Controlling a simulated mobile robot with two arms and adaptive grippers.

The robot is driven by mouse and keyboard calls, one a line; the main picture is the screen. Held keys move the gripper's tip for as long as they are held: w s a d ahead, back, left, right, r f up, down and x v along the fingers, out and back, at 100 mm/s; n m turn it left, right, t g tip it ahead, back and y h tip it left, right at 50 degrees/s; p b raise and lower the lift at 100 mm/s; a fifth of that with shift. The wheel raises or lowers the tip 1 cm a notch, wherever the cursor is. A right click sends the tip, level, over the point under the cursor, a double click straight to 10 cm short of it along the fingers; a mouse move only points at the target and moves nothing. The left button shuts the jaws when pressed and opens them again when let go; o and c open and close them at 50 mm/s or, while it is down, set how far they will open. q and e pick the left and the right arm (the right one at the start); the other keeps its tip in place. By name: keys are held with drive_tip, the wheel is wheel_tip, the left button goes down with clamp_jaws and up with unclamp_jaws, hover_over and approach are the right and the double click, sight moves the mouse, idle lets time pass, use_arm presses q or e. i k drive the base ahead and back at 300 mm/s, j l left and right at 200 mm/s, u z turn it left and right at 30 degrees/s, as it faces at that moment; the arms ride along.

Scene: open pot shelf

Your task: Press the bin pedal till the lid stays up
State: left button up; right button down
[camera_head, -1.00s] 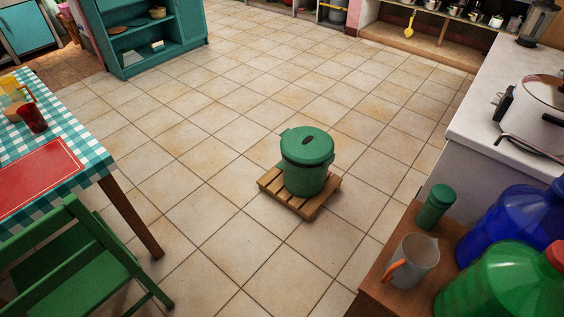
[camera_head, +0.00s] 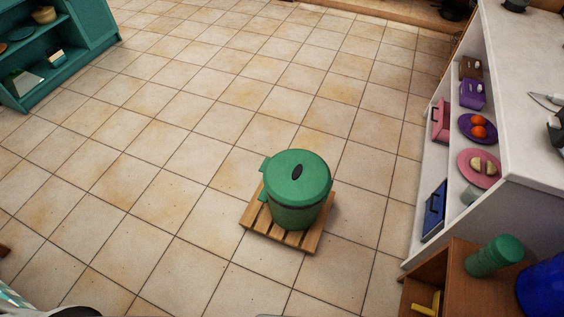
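A green bin (camera_head: 297,190) stands upright on a slatted wooden pallet (camera_head: 262,222) in the middle of the floor. Its round lid (camera_head: 297,177) is down, with a dark oval spot on top. A small green tab sticks out at the lid's left edge. I cannot make out a pedal in this view. Neither of my grippers is recognisable in the picture.
Tiled floor (camera_head: 160,180) is clear around the pallet. On the right stand a white counter with open shelves (camera_head: 438,215) and a low wooden cabinet (camera_head: 440,272) bearing a green canister (camera_head: 495,256) and a blue jug (camera_head: 545,288). A teal shelf (camera_head: 85,25) is at upper left.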

sight(263, 196)
drive_tip(key=i+j+z, duration=0.25)
drive_tip(key=j, duration=0.25)
drive_tip(key=i+j+z, duration=0.2)
drive_tip(key=j, duration=0.35)
drive_tip(key=i+j+z, duration=0.25)
drive_tip(key=j, duration=0.3)
drive_tip(key=j+z, duration=0.2)
drive_tip(key=j, duration=0.35)
drive_tip(key=j+z, duration=0.25)
drive_tip(key=j, duration=0.35)
drive_tip(key=k+j, duration=0.1)
drive_tip(key=j, duration=0.35)
drive_tip(key=k+j+z, duration=0.1)
drive_tip(key=j, duration=0.4)
